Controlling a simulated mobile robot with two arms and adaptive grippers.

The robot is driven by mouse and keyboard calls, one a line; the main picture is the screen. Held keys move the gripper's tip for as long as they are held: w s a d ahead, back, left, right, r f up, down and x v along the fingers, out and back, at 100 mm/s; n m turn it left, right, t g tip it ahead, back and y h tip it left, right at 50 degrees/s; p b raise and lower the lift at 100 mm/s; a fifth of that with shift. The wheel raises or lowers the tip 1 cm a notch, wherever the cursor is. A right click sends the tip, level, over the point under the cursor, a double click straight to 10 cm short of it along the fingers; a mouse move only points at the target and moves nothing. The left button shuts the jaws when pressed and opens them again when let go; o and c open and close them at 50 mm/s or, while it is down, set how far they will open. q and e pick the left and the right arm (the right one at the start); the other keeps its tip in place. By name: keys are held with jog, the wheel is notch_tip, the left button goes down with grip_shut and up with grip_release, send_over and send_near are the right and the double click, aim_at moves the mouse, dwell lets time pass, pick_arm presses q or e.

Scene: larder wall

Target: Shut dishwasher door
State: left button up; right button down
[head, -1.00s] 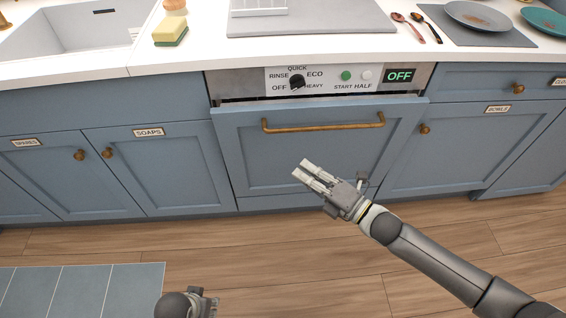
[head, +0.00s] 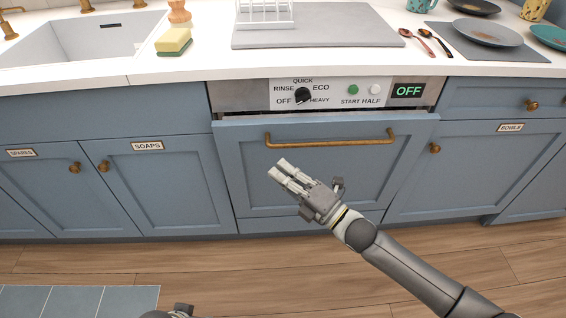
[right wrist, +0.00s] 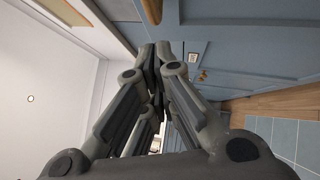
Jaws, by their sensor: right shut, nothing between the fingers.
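The dishwasher door (head: 362,172) is a blue panel with a long brass handle (head: 330,142), below the silver control strip. It stands almost upright, with a thin dark gap along its top edge. My right gripper (head: 280,170) is shut and empty, in front of the door's middle, below the handle's left part. I cannot tell whether its fingertips touch the door. In the right wrist view its fingers (right wrist: 158,55) meet, with blue cabinet fronts beyond. Of my left arm only a small grey piece shows at the bottom edge; its fingers are out of sight.
The control strip (head: 330,94) has a knob, buttons and an OFF display. Blue cabinets (head: 165,185) flank the door. The counter above holds a sponge (head: 174,41), a white rack (head: 265,14), spoons and plates (head: 487,32).

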pick_arm(q)
jog(key=shift+s+r, duration=0.1)
jog(key=shift+r, duration=0.65)
pick_arm(e)
jog(key=w, duration=0.2)
jog(key=shift+w+r, duration=0.35)
jog(key=shift+r, duration=0.05)
